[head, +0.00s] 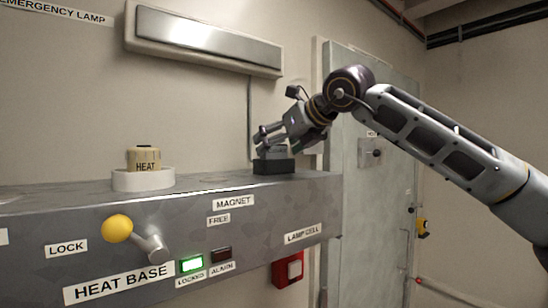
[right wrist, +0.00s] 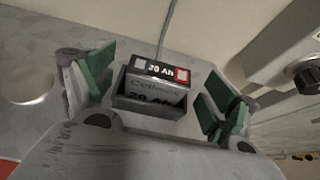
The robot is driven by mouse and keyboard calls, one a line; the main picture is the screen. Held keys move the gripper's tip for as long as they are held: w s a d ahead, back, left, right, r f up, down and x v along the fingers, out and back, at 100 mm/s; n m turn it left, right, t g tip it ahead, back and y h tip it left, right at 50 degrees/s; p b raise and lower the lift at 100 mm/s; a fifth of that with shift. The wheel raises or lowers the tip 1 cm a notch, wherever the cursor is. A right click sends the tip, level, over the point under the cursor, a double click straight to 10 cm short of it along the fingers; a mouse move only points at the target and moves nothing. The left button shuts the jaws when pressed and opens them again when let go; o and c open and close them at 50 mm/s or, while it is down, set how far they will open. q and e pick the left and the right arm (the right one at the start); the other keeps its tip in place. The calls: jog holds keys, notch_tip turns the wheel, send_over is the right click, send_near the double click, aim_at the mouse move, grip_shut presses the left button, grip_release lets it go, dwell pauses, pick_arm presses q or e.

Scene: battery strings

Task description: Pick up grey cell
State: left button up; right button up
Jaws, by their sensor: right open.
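The grey cell (head: 275,152) sits in a black holder (head: 273,167) at the right end of the metal shelf. In the right wrist view, the cell (right wrist: 154,88) is a grey box with "20 Ah" markings, standing in its dark tray. My right gripper (head: 265,137) is at the cell, reaching in from the right. In the right wrist view its green-padded fingers (right wrist: 158,90) are spread to either side of the cell, with gaps visible between pads and cell. My left gripper is out of view.
A tan "HEAT" block (head: 144,160) stands in a white ring (head: 143,180) on the shelf's left. A yellow-knobbed lever (head: 118,229) and a green-lit "LOCKED" lamp (head: 191,265) are on the shelf front. A wall lamp (head: 205,42) hangs above. The shelf between ring and holder is clear.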

dwell(0.3)
jog(key=c, duration=1.3)
jog(key=shift+r, duration=0.15)
notch_tip(320, 180, up, 10)
dwell(0.6)
